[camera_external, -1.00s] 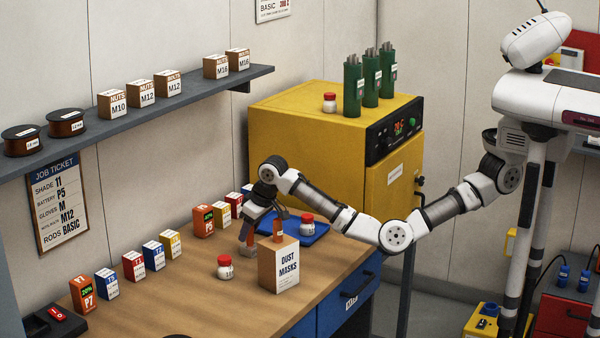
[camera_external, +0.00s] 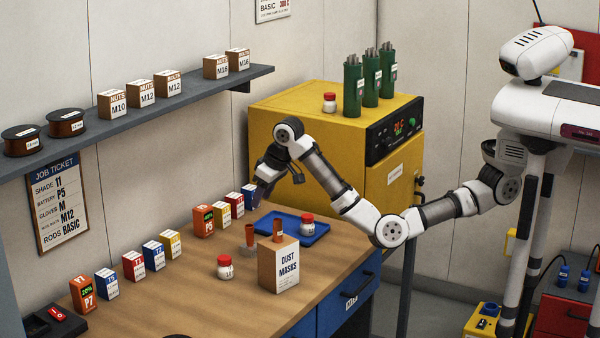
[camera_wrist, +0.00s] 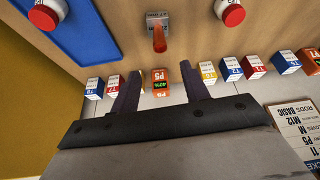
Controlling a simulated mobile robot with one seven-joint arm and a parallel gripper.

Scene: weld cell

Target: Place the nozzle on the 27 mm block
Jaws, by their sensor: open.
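A copper-coloured nozzle (camera_external: 249,235) stands upright on a small grey block (camera_external: 246,251) on the workbench. In the wrist view the nozzle (camera_wrist: 159,40) rises from the labelled grey block (camera_wrist: 157,17); the label is too small to read surely. A second copper-coloured piece (camera_external: 278,229) shows at the top of the dust masks box; whether it stands on or behind the box I cannot tell. My gripper (camera_external: 261,196) is above the back of the bench, apart from the nozzle. In the wrist view its fingers (camera_wrist: 160,78) are spread and empty.
The dust masks box (camera_external: 279,267) stands in front of the block. A red-capped jar (camera_external: 225,268) is to its left, and another (camera_external: 307,226) is on the blue tray (camera_external: 320,231). Small boxes (camera_external: 153,255) line the wall. The yellow oven (camera_external: 300,100) stands behind.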

